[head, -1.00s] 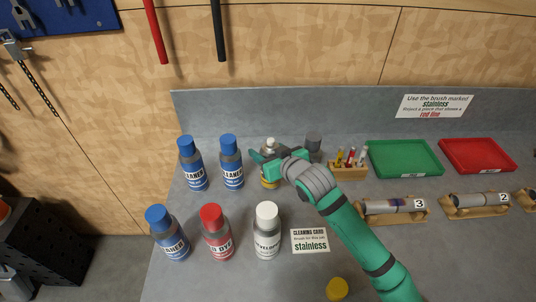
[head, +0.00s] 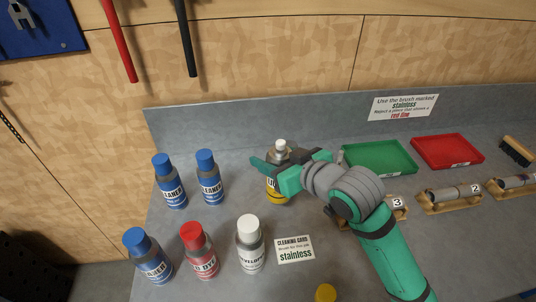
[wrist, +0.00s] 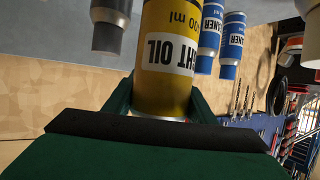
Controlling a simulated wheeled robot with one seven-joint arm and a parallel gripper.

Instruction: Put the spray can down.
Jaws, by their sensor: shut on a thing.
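The spray can is a yellow can marked "LIGHT OIL" with a pale nozzle top (head: 279,187), upright in the head view. My gripper (head: 283,172) is shut around its body from the right. In the wrist view the yellow can (wrist: 165,60) stands between the green fingers (wrist: 160,95), its label upside down. My gripper hides part of the can in the head view, and I cannot tell whether its base touches the bench.
Blue-capped cleaner bottles (head: 210,180) stand to the left. The red dye bottle (head: 199,252) and white-capped developer bottle (head: 250,246) stand in front. A cleaning card (head: 295,250) lies beside them. Green (head: 350,158) and red (head: 475,155) trays are right. Bare grey bench lies between the bottle rows.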

